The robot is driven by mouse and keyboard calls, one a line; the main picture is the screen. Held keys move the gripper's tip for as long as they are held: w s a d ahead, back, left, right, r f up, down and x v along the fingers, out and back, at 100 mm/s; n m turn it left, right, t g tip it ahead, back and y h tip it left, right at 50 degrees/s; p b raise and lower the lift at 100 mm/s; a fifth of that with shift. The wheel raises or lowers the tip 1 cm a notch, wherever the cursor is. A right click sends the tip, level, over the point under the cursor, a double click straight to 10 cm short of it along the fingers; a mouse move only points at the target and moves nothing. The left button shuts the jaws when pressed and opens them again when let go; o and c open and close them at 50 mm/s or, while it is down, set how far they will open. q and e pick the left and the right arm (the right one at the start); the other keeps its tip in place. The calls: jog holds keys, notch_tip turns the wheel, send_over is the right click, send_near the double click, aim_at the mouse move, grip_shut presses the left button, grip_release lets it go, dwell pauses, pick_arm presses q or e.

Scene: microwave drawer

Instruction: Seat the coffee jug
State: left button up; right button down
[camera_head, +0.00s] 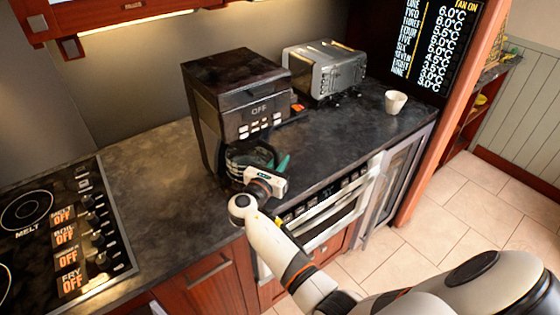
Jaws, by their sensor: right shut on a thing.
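The black coffee machine (226,88) stands on the dark counter, with a display reading OFF on its front. The glass coffee jug (240,156) is low at the machine's front, under its upper housing, and partly hidden by my right gripper. My right gripper (278,168) is at the jug's front right, shut on the jug; its fingertips are hard to make out. Whether the jug rests fully on the machine's base cannot be told. My left gripper is not in view.
A silver toaster (325,70) stands right of the machine, and a white cup (396,102) sits near the counter's right end. A cooktop (62,235) is at the left. The counter (155,165) between cooktop and machine is clear. An oven (325,215) is below the counter.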

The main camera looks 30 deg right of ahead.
dwell(0.6)
jog(key=c, duration=1.3)
grip_release()
jog(key=shift+f, duration=0.15)
jog(key=shift+a, duration=0.1)
jog(key=b+v, duration=0.3)
jog(key=v, duration=0.9)
